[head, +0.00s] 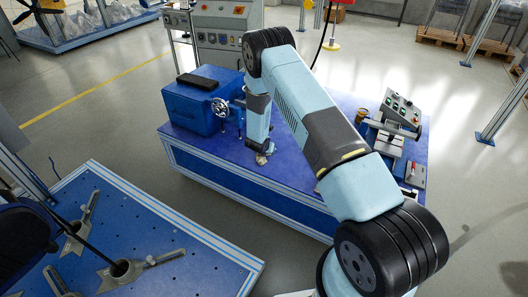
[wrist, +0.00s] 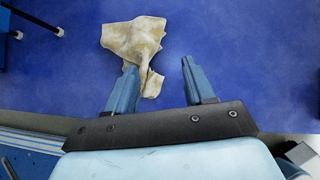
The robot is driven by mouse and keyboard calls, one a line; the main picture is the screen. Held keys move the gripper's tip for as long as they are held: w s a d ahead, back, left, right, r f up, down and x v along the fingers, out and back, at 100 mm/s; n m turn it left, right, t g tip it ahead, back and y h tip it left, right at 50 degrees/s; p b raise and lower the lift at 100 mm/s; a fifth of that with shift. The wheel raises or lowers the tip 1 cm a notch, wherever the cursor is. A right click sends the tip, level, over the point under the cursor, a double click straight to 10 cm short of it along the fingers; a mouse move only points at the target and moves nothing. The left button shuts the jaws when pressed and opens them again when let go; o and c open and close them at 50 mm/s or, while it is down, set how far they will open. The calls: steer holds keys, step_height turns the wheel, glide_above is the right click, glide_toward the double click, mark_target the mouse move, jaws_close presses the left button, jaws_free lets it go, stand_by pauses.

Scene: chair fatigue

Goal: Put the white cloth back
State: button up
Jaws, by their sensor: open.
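The white cloth (wrist: 133,38) is cream-coloured and crumpled, and lies on the blue bench top (wrist: 245,60). In the wrist view its wide part is beyond my left fingertip, and a narrow tail hangs down between the fingers, close to the left one. My gripper (wrist: 159,66) is open, with its fingers pointing at the bench. The left finger overlaps the cloth in the picture; I cannot tell whether they touch. In the head view a small pale bit of the cloth (head: 262,159) shows at the foot of my arm, and my gripper is mostly hidden there.
A blue machine box (head: 195,105) with a handwheel (head: 220,107) stands on the bench left of my arm. A control panel (head: 401,110) and a small brown cup (head: 361,115) are at the right. A perforated blue table (head: 150,240) with grey clamps is at the front left.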

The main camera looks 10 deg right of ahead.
steer(key=r, duration=0.1)
steer(key=s+r, duration=0.1)
steer(key=r, duration=0.1)
steer(key=shift+s, duration=0.15)
steer(key=shift+f, duration=0.15)
steer(key=shift+c, duration=1.3)
steer(key=shift+w+f+b, duration=0.2)
steer(key=shift+w+b, duration=0.2)
steer(key=shift+w, duration=0.05)
steer(key=shift+c, duration=0.8)
steer(key=w+f, duration=0.1)
steer(key=w, duration=0.2)
steer(key=w+f, duration=0.1)
steer(key=shift+w+a+f, duration=0.2)
steer(key=shift+a+f, duration=0.15)
steer(key=shift+a, duration=0.05)
jaws_close()
steer(key=shift+s+f, duration=0.1)
steer(key=shift+f, duration=1.2)
steer(key=shift+f, duration=0.15)
